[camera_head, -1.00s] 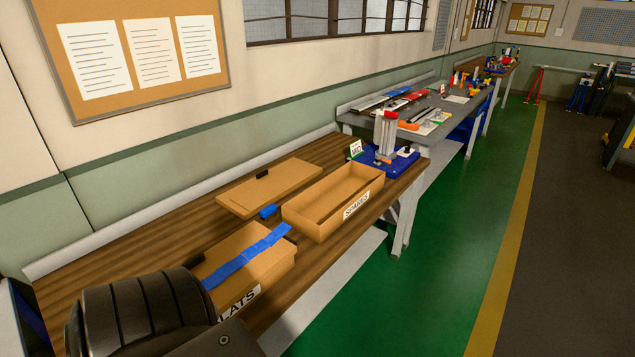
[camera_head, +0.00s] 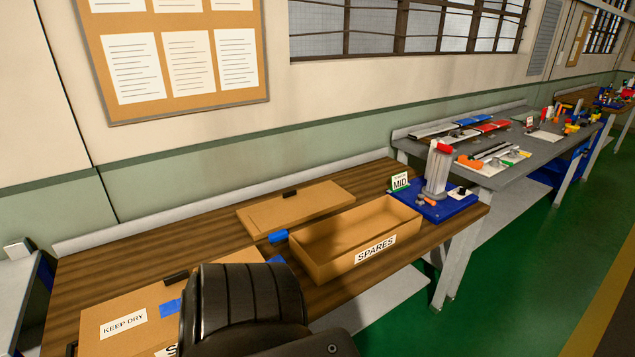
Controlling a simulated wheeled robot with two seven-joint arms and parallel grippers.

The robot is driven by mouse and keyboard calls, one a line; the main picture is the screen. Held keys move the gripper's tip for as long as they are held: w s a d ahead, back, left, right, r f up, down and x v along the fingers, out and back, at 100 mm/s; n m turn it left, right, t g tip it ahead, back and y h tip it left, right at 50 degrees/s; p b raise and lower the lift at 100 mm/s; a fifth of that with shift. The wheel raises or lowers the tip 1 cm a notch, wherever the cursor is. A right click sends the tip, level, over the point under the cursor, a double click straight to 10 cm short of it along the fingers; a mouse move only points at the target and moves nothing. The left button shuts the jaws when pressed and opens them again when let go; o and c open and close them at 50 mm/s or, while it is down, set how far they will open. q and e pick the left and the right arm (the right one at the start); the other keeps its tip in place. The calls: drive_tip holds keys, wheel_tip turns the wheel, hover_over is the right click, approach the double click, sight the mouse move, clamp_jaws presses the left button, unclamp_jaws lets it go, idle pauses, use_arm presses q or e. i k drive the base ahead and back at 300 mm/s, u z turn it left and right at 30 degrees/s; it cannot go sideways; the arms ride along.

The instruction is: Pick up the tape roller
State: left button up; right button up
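A small blue item (camera_head: 278,237), which may be the tape roller, lies on the wooden bench (camera_head: 160,232) just left of the open SPARES box; its shape is too small to tell for certain. A closed cardboard box (camera_head: 95,340) marked KEEP DRY stands at the near left of the bench. Blue tape (camera_head: 171,308) shows on its top, mostly hidden behind a dark ribbed part of my own body. Neither of my grippers is in view.
The open SPARES box (camera_head: 316,272) looks empty. A flat cardboard lid (camera_head: 255,215) lies behind it. A blue tray (camera_head: 446,207) with a grey upright part and a MID sign (camera_head: 400,183) stands at the right end. The bench's back left is clear.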

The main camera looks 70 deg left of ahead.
sight(280, 237)
drive_tip(key=u, duration=0.05)
drive_tip(key=i, duration=2.1)
drive_tip(key=u, duration=3.2)
